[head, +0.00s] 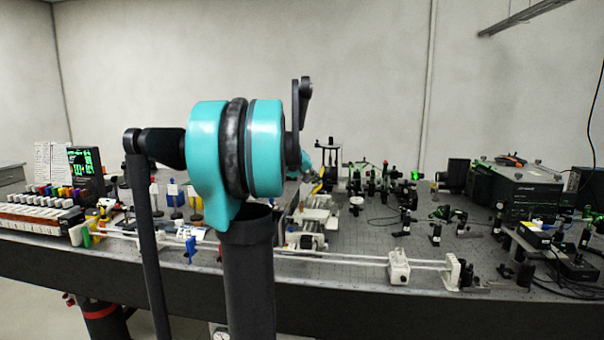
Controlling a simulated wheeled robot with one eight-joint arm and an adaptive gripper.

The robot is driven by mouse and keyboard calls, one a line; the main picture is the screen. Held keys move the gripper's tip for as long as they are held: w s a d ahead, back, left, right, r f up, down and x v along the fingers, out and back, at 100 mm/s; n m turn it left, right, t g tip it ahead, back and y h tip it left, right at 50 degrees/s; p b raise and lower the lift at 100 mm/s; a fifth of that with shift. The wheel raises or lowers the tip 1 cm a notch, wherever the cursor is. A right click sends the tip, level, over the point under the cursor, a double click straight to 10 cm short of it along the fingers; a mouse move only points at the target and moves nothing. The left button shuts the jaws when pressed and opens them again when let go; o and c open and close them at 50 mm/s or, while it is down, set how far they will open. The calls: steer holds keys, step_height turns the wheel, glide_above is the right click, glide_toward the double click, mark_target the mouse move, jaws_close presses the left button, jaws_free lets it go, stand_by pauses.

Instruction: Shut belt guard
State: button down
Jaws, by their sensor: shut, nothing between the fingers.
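I cannot pick out the belt guard for certain. A long pair of white rails (345,257) runs along the front of the bench, with a white block (398,266) on it and an upright white end plate (452,271) at its right end. White machine parts (318,213) and a dark cylindrical part (307,241) stand just right of my arm, partly hidden by it. My teal and black arm fills the middle left of the head view. My gripper cannot be made out; my own arm covers the area behind it.
The perforated optical table (345,290) carries many black optic mounts (383,185) at the centre and right. A black instrument box (515,187) stands at the right. A small green-lit screen (85,160) and a rack of vials (40,215) stand at the left.

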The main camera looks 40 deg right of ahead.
steer(key=s+d+f+m+t+y, duration=0.1)
steer(key=s+d+f+t+y, duration=0.1)
steer(key=f, duration=0.4)
steer(key=s+d+f+m+t+y, duration=0.2)
steer(key=s+f, duration=0.1)
steer(key=f, duration=0.4)
steer(key=shift+s+d+f, duration=0.3)
steer(key=shift+s+d, duration=0.1)
